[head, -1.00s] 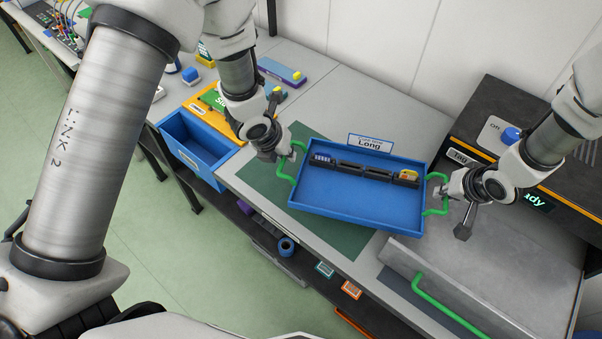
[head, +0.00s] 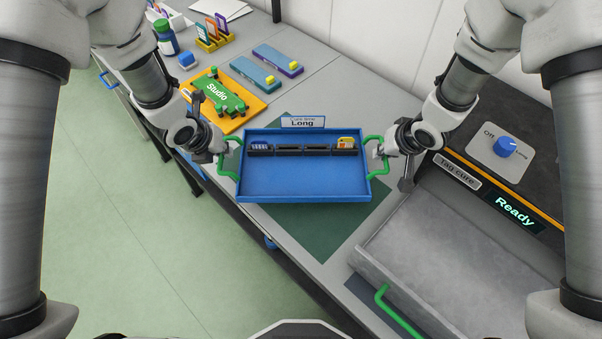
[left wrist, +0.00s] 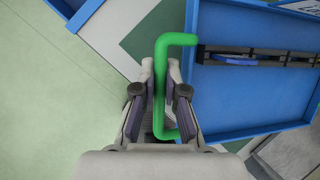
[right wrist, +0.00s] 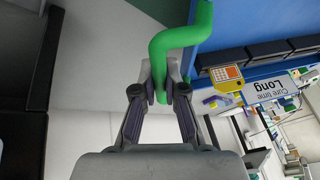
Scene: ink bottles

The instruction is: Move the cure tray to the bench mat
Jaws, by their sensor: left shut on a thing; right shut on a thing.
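The cure tray (head: 300,187) is a blue rectangular tray with a green handle at each end and a sign reading "Long" at its back. A dark rack inside it holds a yellow-and-white item at the right and a blue-and-white one at the left. My left gripper (head: 224,150) is shut on the left green handle (left wrist: 161,85). My right gripper (head: 378,150) is shut on the right green handle (right wrist: 185,40). The tray is over the dark green bench mat (head: 318,236), covering part of it. Whether it touches the mat I cannot tell.
A grey machine reading "Ready" (head: 515,210) with a blue knob stands at the right, its grey drawer or door (head: 440,260) with green handle in front.

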